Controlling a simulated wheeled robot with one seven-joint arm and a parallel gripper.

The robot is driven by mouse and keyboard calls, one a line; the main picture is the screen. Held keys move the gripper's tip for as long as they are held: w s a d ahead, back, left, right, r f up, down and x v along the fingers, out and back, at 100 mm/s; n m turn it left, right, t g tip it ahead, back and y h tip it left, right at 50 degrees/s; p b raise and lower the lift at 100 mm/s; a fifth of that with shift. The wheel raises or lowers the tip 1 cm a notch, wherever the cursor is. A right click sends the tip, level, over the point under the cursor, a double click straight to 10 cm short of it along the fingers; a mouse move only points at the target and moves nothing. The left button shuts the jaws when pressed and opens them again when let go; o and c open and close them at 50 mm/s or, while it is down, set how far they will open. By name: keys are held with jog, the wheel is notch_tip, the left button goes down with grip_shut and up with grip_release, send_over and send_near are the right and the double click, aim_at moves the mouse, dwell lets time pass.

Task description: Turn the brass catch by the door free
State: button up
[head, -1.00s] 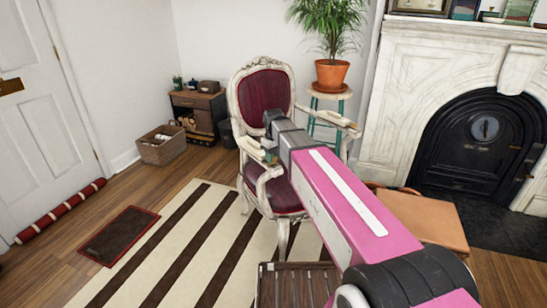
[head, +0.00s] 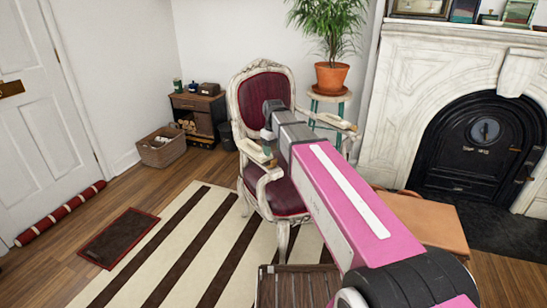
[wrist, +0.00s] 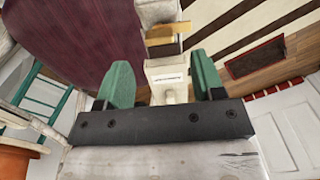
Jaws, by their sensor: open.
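My gripper (wrist: 163,88) is open, its two green fingers apart, in the wrist view. A pale block with a small label (wrist: 168,78) shows between them, with a tan-gold bar (wrist: 174,40) beyond; I cannot tell whether these touch the fingers. In the head view my gripper is mostly hidden by my arm, near the chair's left armrest. A brass plate (head: 11,88) is on the white door (head: 35,150) at far left. A small brass-coloured fitting (head: 515,149) is at the right of the black fireplace door (head: 480,140). Which is the catch is unclear.
The carved chair (head: 262,88) with a dark red seat stands under my arm. A potted plant (head: 332,76) is on a stool behind it. A tan leather item (head: 435,225) lies before the fireplace. The striped rug (head: 170,250) leaves free floor at left.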

jog(key=shift+r, duration=3)
